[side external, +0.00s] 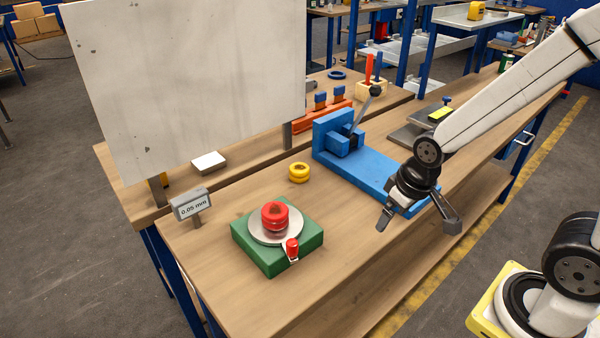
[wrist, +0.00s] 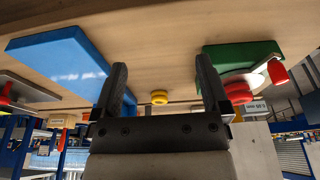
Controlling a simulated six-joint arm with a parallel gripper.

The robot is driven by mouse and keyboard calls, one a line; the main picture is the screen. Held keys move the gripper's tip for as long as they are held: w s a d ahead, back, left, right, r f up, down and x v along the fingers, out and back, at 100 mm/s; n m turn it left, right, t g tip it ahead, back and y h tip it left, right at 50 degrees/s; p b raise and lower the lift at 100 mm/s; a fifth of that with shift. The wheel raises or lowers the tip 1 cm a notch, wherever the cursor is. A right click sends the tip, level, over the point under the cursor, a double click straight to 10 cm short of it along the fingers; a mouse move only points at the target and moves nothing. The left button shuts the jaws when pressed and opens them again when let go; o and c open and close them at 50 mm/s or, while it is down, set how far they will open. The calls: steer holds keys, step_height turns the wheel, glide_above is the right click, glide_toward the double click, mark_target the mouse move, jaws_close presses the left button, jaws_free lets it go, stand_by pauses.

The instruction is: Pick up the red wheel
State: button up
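The red wheel (side external: 274,217) lies flat on a round silver plate (side external: 254,237) on top of a green block (side external: 262,263). In the wrist view the red wheel (wrist: 238,91) shows at the right, beyond my right finger. A red-knobbed lever (side external: 292,247) stands at the block's front, close beside the wheel. My gripper (side external: 418,224) is open and empty, in the air to the right of the wheel by the near end of the blue fixture. In the wrist view my gripper (wrist: 162,68) has its two fingers spread wide with nothing between them.
A blue fixture (side external: 375,177) lies on the bench right of the green block. A yellow ring (side external: 299,172) sits behind the block. A grey "0.05 mm" sign (side external: 192,206) and a large pale panel (side external: 190,80) stand left and behind. Bare wood lies between block and fixture.

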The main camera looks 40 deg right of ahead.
step_height(320, 180, up, 4)
steer(key=m+g+y, duration=0.1)
steer(key=m+g, duration=0.1)
steer(key=m, duration=1.5)
glide_above(275, 209)
steer(key=d, duration=0.2)
steer(key=shift+s+a, duration=0.25)
steer(key=shift+s, duration=0.1)
steer(key=shift+w+a+m+g, duration=0.3)
steer(key=shift+a+m, duration=0.15)
steer(key=shift+m, duration=0.05)
steer(key=shift+a+f, duration=0.2)
steer(key=shift+f, duration=1.75)
steer(key=shift+a+f, duration=0.15)
steer(key=shift+f, duration=1.8)
steer(key=c, duration=1.3)
steer(key=shift+w+r, duration=0.1)
steer(key=shift+r, duration=0.05)
